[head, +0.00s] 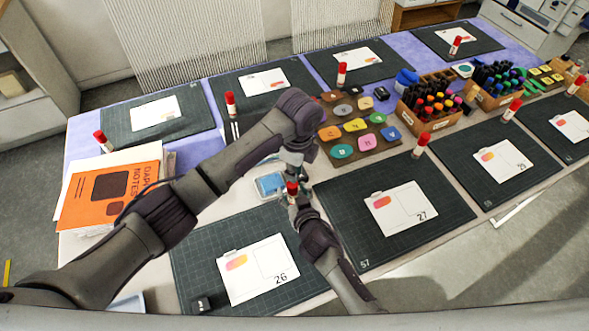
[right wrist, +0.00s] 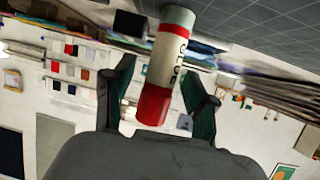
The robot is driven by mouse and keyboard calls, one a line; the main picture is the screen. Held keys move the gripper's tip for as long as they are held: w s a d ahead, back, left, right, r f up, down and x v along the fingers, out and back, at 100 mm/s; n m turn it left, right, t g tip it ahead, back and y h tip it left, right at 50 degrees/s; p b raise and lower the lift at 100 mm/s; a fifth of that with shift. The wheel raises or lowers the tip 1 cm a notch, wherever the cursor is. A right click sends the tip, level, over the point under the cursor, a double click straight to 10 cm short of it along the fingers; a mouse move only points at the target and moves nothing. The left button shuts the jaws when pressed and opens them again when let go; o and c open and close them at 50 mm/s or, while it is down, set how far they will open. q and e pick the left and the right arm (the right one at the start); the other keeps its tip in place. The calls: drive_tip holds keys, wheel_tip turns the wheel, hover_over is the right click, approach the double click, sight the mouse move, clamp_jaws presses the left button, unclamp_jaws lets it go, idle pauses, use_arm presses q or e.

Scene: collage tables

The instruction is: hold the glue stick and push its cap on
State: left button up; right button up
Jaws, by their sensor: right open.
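A glue stick (head: 292,187) with a red cap shows between my two grippers in the head view, above the back edge of mat 26. My right gripper (right wrist: 158,95) is open around the cap end, with gaps on both sides. It also shows in the head view (head: 296,200). My left gripper (head: 293,172) is just above the stick; its fingers are too small and covered to read.
A card numbered 26 (head: 257,270) lies on the near mat (head: 195,265). A blue pad (head: 269,185) sits close left of the grippers. Colored discs (head: 352,125), marker boxes (head: 432,122) and other red-capped glue sticks (head: 420,145) stand behind and to the right. An orange notebook (head: 107,197) lies left.

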sight(293, 185)
drive_tip(key=v, duration=1.1)
drive_tip(key=shift+s, duration=0.35)
use_arm(q)
drive_tip(key=shift+f, duration=0.15)
use_arm(e)
drive_tip(key=shift+d, duration=0.1)
use_arm(q)
drive_tip(key=shift+a+f+b, duration=0.1)
drive_tip(key=shift+f+b, duration=1)
drive_tip(key=shift+f, duration=0.9)
use_arm(e)
drive_tip(key=shift+f, duration=0.95)
use_arm(q)
wheel_tip(293, 185, up, 6)
drive_tip(key=p, duration=0.6)
drive_tip(key=shift+s+r+p, duration=0.1)
drive_tip(key=shift+r+p, duration=0.15)
drive_tip(key=shift+p, duration=0.1)
drive_tip(key=shift+f, duration=0.15)
use_arm(e)
wheel_tip(293, 185, up, 6)
drive_tip(key=shift+r, duration=0.15)
